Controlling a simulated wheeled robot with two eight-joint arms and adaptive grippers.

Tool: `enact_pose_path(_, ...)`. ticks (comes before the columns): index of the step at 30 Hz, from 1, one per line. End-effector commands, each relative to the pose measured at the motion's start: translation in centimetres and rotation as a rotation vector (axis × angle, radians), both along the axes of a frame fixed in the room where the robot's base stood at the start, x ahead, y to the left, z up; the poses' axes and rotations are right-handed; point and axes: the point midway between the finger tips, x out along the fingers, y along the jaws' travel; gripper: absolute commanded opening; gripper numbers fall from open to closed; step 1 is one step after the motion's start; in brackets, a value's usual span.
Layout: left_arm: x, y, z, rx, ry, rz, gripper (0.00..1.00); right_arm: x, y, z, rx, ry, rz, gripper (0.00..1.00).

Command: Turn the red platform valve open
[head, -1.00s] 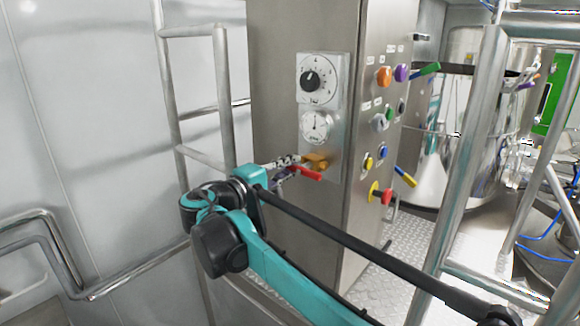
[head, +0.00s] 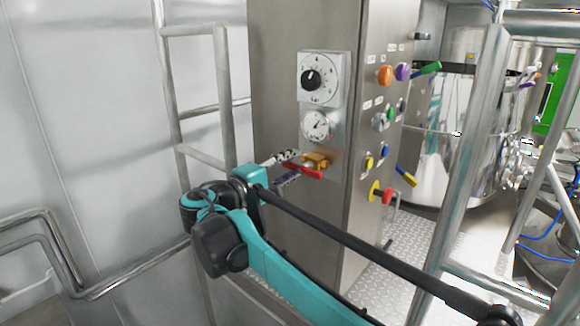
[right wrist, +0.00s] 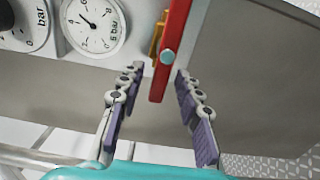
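The red platform valve has a red lever (head: 304,171) on a yellow-orange body (head: 317,159), low on the front of a steel cabinet. In the right wrist view the red lever (right wrist: 172,50) comes down from the top edge between my fingertips. My right gripper (head: 297,163) is at the lever, with its fingers apart. The yellow body (right wrist: 157,38) is partly hidden behind the lever. My left gripper is not in view.
A round gauge (head: 317,127) and a black knob dial (head: 311,80) sit above the valve. The cabinet's right face carries several coloured buttons and levers, including a red emergency knob (head: 387,195). Steel rails (head: 195,155) stand at left, and a ladder frame (head: 462,165) at right.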

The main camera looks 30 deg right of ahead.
Motion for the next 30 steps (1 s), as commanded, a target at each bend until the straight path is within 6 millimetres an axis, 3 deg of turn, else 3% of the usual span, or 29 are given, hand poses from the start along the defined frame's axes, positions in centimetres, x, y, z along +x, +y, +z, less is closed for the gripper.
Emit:
enact_pose_path(5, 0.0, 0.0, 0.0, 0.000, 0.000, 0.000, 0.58, -0.6, 1.6, 0.0, 0.000, 0.000, 0.004, 0.34)
enact_pose_path(18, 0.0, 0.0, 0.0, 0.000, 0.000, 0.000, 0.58, -3.9, 9.8, 0.0, 0.000, 0.000, 0.004, 0.34)
enact_pose_path(23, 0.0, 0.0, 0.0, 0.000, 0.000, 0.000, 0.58, -4.4, 10.9, 0.0, 0.000, 0.001, 0.002, 0.34)
enact_pose_path(30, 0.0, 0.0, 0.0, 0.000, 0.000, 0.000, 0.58, -4.5, 11.1, 0.0, 0.000, 0.000, 0.000, 0.34)
